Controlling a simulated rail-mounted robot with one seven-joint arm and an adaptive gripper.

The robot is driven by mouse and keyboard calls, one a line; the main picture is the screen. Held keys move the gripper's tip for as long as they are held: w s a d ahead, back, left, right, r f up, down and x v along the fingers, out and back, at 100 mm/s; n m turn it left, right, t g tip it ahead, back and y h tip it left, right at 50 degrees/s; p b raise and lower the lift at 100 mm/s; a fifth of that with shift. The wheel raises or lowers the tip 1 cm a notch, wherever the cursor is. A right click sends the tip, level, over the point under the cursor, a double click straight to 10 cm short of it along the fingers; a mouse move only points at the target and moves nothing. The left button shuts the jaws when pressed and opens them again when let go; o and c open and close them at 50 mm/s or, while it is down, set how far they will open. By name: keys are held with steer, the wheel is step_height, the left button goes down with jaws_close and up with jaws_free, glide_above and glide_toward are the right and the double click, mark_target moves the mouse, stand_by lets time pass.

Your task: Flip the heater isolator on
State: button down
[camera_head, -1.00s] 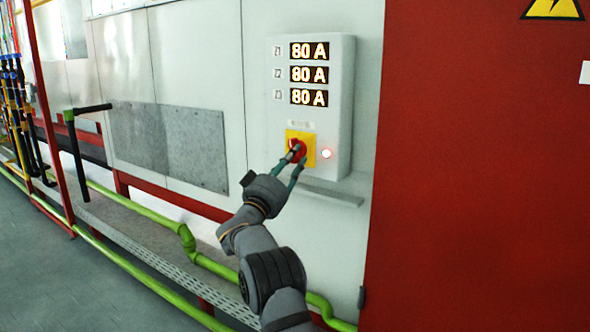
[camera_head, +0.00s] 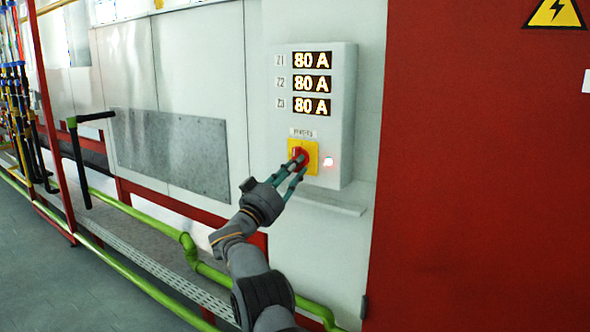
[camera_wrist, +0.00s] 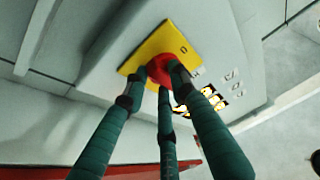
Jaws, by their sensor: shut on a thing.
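The heater isolator is a red rotary knob (camera_head: 300,155) on a yellow square plate (camera_head: 312,150), low on a pale grey control box (camera_head: 345,110). My gripper (camera_head: 299,163) is shut on the red knob, with its green fingers reaching up to it from below. In the wrist view the fingers of my gripper (camera_wrist: 160,82) close around the red knob (camera_wrist: 158,66) in front of the yellow plate (camera_wrist: 150,48). The fingers hide part of the knob. A round lamp (camera_head: 328,162) right of the plate glows pinkish white.
Three lit displays (camera_head: 311,83) on the box each read 80 A. A narrow ledge (camera_head: 330,203) sticks out below the box. Green pipes (camera_head: 188,245) run low along the wall. A red panel (camera_head: 480,180) with a warning sign (camera_head: 555,12) stands at right.

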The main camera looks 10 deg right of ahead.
steer(key=c, duration=1.5)
jaws_free()
steer(key=shift+s+a+r, duration=0.1)
steer(key=shift+a+r, duration=0.3)
steer(key=shift+r, duration=0.15)
steer(key=shift+o, duration=0.3)
steer(key=shift+d+f, duration=0.2)
steer(key=v, duration=1.2)
steer(key=x, duration=1.2)
steer(key=shift+n, duration=0.3)
steer(key=shift+d, duration=0.1)
